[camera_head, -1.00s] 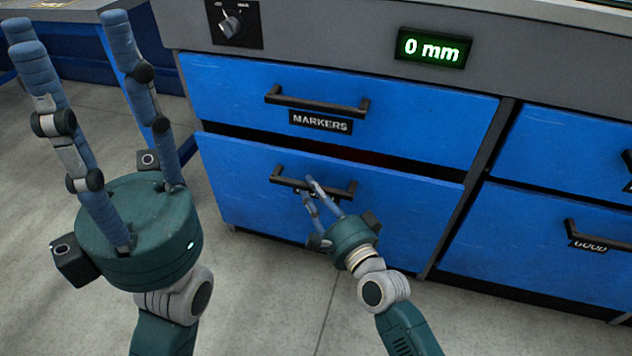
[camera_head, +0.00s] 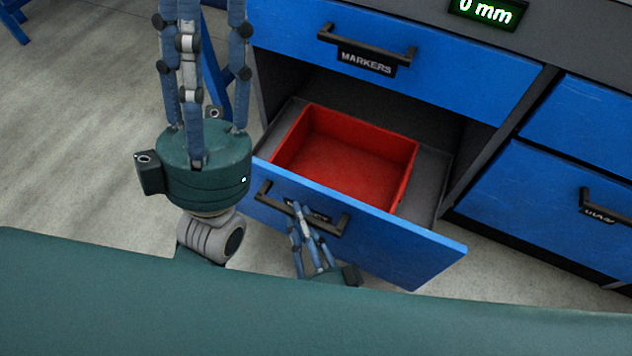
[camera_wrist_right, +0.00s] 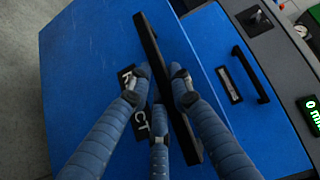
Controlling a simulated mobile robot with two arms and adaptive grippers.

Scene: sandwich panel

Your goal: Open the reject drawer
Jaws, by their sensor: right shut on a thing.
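The reject drawer (camera_head: 400,248) is the lower blue drawer. It stands pulled out, with a red tray (camera_head: 345,165) inside that looks empty. Its dark bar handle (camera_head: 332,226) shows in the head view, and the handle also runs across the right wrist view (camera_wrist_right: 152,45). My right gripper (camera_head: 302,210) is shut on this handle near its middle; its fingers (camera_wrist_right: 158,85) lie on both sides of the bar and partly cover the REJECT label (camera_wrist_right: 140,125). My left gripper (camera_head: 205,12) is up left of the drawer, empty, fingers apart, tips cut off by the frame.
The MARKERS drawer (camera_head: 440,75) above is shut. More blue drawers (camera_head: 545,185) at the right are shut. A display (camera_head: 488,10) reads 0 mm. Bare floor (camera_head: 90,140) lies left of the cabinet. My own green body covers the bottom of the head view.

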